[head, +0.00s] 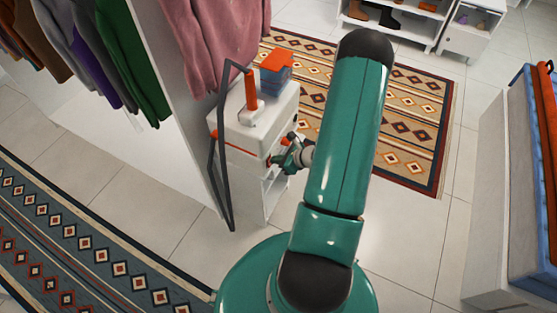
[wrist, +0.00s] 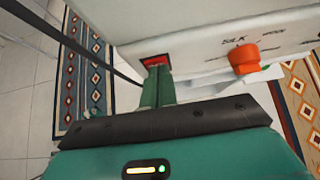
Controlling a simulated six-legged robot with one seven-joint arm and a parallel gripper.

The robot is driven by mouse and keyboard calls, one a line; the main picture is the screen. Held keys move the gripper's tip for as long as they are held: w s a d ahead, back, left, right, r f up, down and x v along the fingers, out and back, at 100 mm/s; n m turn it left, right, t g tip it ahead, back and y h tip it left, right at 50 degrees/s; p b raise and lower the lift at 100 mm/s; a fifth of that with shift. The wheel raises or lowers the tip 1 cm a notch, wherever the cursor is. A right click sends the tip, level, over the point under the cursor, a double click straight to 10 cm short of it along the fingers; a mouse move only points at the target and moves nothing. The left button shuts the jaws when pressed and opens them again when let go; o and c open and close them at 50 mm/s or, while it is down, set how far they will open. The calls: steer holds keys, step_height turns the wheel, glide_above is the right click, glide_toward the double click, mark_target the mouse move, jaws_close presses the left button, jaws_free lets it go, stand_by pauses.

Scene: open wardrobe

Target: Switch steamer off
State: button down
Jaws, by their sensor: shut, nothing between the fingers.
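The steamer (head: 232,134) is a white box with a dark hose and an orange-and-white hand piece (head: 251,92) on top. It stands on a small white shelf unit (head: 254,197). In the wrist view, the steamer's white front (wrist: 210,45) shows a red switch (wrist: 157,60) in a dark frame and an orange knob (wrist: 243,58) to its right, with printed fabric labels. My gripper (head: 273,160) is at the steamer's front. In the wrist view, my gripper's green fingers (wrist: 158,76) are together and empty, with the tips at the red switch. I cannot tell if they press it.
Folded orange and blue cloth (head: 277,64) lies behind the hand piece. Hanging clothes (head: 90,45) and a white wardrobe panel (head: 180,90) are to the left. Patterned rugs (head: 420,110) cover parts of the tiled floor. A bench with a blue cushion (head: 530,200) is at right.

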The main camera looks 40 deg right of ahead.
steer(key=shift+r, duration=0.8)
steer(key=shift+s+d, duration=0.1)
steer(key=shift+s, duration=0.05)
